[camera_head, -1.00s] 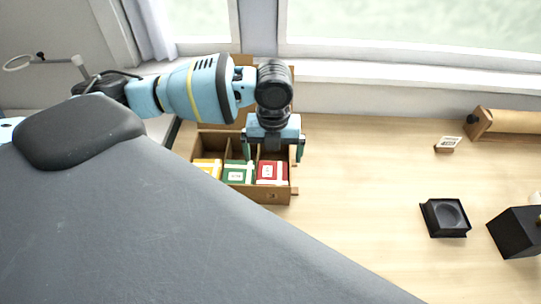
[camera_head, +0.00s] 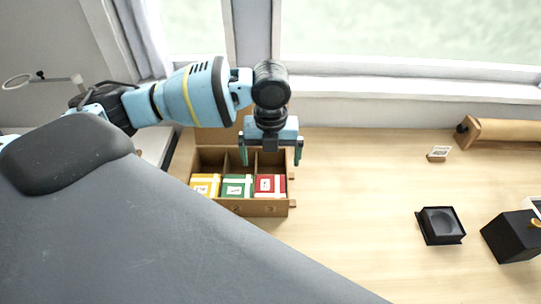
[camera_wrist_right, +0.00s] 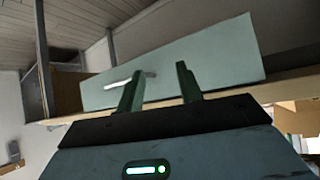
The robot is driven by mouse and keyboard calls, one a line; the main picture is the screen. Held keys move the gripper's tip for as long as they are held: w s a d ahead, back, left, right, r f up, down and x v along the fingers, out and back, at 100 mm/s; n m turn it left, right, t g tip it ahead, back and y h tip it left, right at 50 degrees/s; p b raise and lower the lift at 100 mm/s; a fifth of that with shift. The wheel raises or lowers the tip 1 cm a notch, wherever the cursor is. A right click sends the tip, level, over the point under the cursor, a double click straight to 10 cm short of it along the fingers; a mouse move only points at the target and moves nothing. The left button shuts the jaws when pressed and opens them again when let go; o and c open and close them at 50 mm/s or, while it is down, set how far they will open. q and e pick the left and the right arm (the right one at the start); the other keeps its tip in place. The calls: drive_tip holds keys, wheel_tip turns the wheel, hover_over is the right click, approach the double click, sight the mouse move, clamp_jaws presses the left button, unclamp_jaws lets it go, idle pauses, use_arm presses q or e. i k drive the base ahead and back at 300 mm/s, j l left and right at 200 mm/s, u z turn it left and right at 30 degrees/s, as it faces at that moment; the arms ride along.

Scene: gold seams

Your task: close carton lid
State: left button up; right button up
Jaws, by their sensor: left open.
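The carton (camera_head: 245,209) is a brown box with dividers on the wooden table, left of the middle in the head view. It holds a yellow-and-white box (camera_head: 204,186), a green-and-white box (camera_head: 237,186) and a red-and-white box (camera_head: 270,186). Its lid (camera_head: 215,138) stands raised at the back, mostly hidden behind my left arm. My left gripper (camera_head: 271,160) points down over the right part of the carton, fingers spread and empty. My right gripper (camera_wrist_right: 158,88) shows in the right wrist view with its fingers apart and nothing between them, facing a pale drawer front with a handle.
A small card in a stand (camera_head: 438,153), a black square dish (camera_head: 440,226) and a black box (camera_head: 513,237) stand on the right of the table. A brown roll (camera_head: 500,131) lies at the back right. The table middle is clear.

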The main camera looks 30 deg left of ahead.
sight(205, 136)
drive_tip(key=k+l, duration=0.8)
drive_tip(key=k, duration=0.05)
